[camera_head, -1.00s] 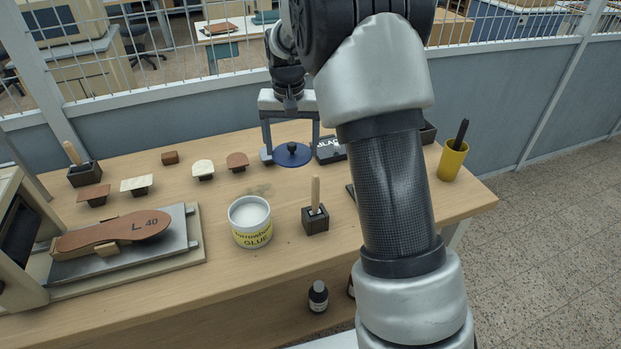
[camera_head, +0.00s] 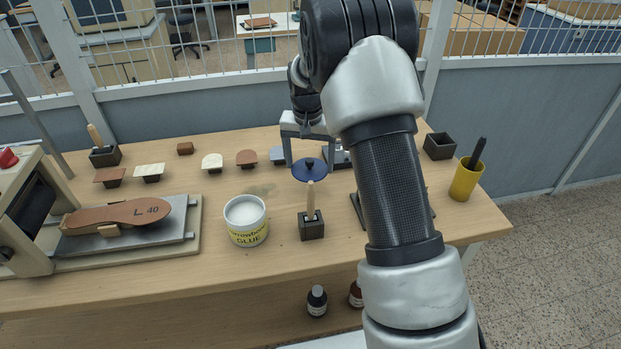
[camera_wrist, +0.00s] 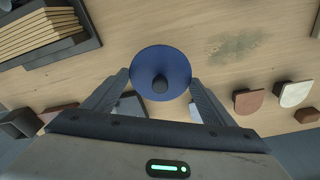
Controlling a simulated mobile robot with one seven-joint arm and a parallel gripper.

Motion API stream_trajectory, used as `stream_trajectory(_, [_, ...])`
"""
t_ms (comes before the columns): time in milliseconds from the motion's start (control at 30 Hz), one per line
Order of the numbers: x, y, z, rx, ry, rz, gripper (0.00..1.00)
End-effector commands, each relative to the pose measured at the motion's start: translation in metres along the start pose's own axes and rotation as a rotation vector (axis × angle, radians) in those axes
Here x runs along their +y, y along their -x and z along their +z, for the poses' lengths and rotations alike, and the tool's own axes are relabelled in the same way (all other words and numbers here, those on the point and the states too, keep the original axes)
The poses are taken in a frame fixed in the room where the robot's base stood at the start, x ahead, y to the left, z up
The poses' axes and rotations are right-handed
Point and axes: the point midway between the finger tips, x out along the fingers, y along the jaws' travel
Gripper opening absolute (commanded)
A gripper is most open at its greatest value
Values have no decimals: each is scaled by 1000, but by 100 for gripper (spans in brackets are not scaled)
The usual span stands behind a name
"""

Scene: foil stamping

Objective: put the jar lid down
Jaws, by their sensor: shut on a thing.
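The jar lid (camera_head: 300,174) is a round blue disc with a black knob in its middle. My gripper (camera_head: 309,160) is shut on it from above, with a finger at each side. In the wrist view the lid (camera_wrist: 160,62) sits level between the fingertips, with the wooden table below it. It appears held above the table, behind the brush holder; the exact gap is hard to tell. The open glue jar (camera_head: 246,233), white with a yellow label, stands to the front left of the lid.
A dark brush holder (camera_head: 312,229) with an upright wooden handle stands just in front of the lid. Small stamps and blocks (camera_head: 246,158) line the back left. A yellow cup (camera_head: 465,181) stands at right.

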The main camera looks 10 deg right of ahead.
Motion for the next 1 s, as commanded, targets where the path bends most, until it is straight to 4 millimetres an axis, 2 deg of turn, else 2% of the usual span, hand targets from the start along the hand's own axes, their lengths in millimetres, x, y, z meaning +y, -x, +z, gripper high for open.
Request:
stream_trajectory(467, [0, -52, 7, -2, 0, 0, 56])
stream_trajectory(833, [0, -58, 7, 1, 0, -1, 56])
stream_trajectory(867, [0, -57, 7, 1, 0, -1, 82])
stream_trajectory(933, [0, -56, 7, 1, 0, 0, 93])
stream_trajectory(1000, [0, -56, 7, 1, 0, 0, 97])
